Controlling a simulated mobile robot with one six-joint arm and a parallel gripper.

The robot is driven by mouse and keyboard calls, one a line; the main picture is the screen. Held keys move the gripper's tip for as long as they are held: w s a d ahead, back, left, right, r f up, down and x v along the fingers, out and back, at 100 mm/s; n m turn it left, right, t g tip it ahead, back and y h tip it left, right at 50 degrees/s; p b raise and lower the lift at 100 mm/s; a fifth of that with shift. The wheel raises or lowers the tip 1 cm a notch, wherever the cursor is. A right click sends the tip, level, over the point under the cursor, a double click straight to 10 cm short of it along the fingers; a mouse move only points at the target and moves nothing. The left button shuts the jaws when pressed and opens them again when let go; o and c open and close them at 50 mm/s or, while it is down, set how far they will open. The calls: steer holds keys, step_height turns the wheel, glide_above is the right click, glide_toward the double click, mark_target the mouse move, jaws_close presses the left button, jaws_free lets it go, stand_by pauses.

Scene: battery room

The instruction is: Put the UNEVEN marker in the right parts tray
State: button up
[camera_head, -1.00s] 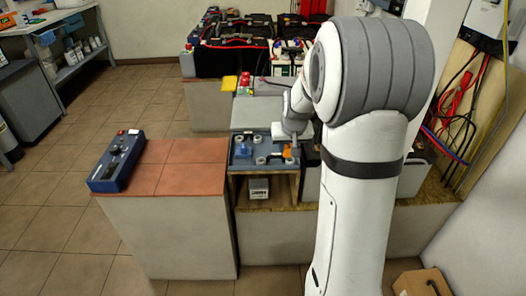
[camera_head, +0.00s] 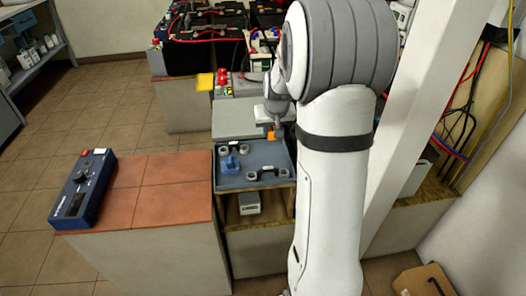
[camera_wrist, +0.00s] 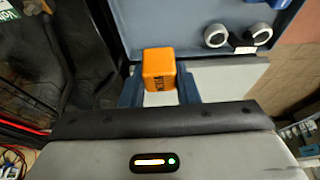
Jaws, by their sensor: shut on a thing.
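An orange block-shaped marker (camera_wrist: 158,68) with dark lettering sits between the two blue fingers of my gripper (camera_wrist: 159,88) in the wrist view. The lettering is too small to read surely. In the head view the orange marker (camera_head: 270,135) hangs under my gripper (camera_head: 274,121), near the back right edge of a blue-grey tray (camera_head: 262,182). The tray holds grey ring-shaped holders and a small blue item (camera_head: 230,162). The tray also shows at the top of the wrist view (camera_wrist: 180,25). I cannot tell which tray the task calls the right one.
A red-tiled counter (camera_head: 165,190) stands left of the tray, with a blue device (camera_head: 83,187) on it. A grey box (camera_head: 249,203) sits on the shelf below the tray. Batteries with cables (camera_head: 205,50) stand behind. A white post (camera_head: 410,110) rises right of my arm.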

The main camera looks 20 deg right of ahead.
mark_target(272, 152)
step_height(272, 152, down, 7)
steer(key=shift+d+f+b, duration=0.15)
steer(key=shift+b, duration=0.5)
steer(key=shift+s, duration=0.1)
steer(key=shift+f, duration=0.2)
steer(key=o, duration=0.9)
steer(key=shift+o, duration=0.2)
steer(key=shift+r, duration=0.1)
